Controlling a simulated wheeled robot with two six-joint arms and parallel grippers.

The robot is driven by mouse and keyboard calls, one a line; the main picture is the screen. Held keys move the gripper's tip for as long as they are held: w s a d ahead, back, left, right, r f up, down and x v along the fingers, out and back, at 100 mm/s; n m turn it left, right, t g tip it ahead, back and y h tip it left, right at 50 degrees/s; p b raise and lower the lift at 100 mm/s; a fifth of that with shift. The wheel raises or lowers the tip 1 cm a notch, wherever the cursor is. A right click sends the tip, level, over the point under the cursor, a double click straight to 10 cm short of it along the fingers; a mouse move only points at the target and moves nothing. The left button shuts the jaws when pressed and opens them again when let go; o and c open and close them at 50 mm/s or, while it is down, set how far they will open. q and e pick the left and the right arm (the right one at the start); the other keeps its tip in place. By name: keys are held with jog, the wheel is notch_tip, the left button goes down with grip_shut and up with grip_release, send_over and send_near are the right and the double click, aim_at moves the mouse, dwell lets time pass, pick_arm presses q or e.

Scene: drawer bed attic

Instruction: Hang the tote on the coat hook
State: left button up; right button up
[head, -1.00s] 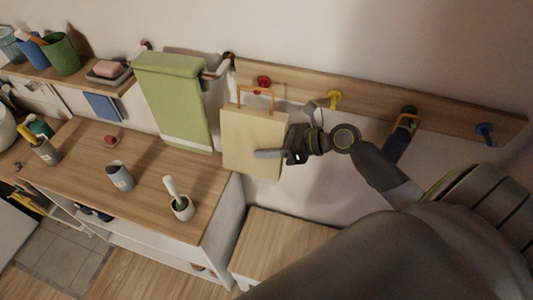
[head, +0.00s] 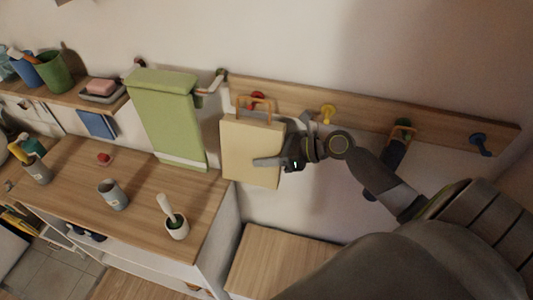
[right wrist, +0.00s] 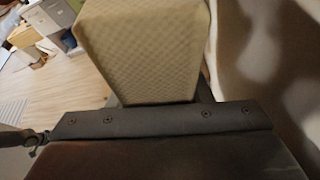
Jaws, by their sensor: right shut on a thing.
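The cream tote (head: 250,150) with an orange handle (head: 254,104) is upright in front of the wall. My right gripper (head: 276,160) is shut on its right side, one finger across its front. In the right wrist view the tote (right wrist: 145,45) fills the space between the fingers. My left gripper is not in view.
A green towel (head: 167,120) hangs on a rail just left of the tote. A dark blue item with an orange loop (head: 393,155) hangs farther right. A wooden counter (head: 135,200) holds cups, and a low wooden cabinet (head: 280,262) stands below.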

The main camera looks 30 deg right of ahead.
dwell(0.4)
jog(key=o, duration=1.2)
